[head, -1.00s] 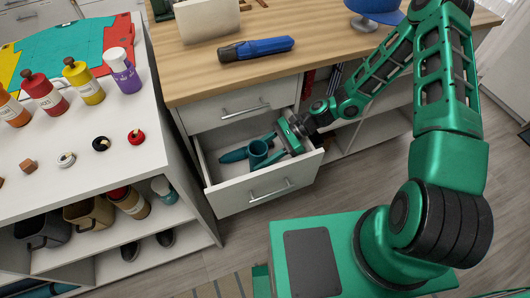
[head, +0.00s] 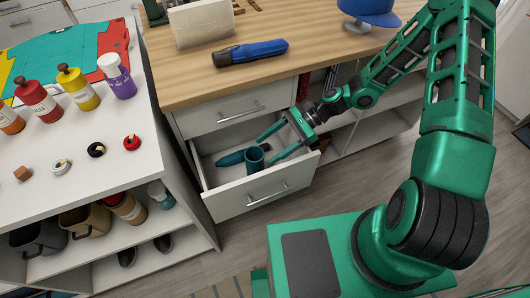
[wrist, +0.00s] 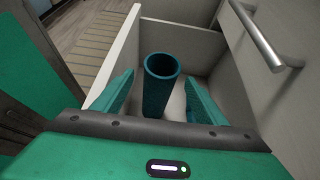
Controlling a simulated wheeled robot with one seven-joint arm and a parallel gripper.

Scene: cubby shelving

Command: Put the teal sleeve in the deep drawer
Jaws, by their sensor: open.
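The teal sleeve (head: 254,158) is a short open tube standing in the pulled-out lower drawer (head: 258,190). It also shows in the wrist view (wrist: 160,86), upright between my fingers and apart from both. My gripper (head: 268,148) is open and empty, above the drawer's right side, with its fingers pointing left toward the sleeve. In the wrist view my gripper (wrist: 155,98) has one finger on each side of the sleeve. The drawer's floor and walls show around the sleeve.
The closed upper drawer (head: 220,114) and the wooden countertop (head: 190,85) are above. A blue-handled tool (head: 250,52) lies on the countertop. A white shelf unit with bottles stands close on the left.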

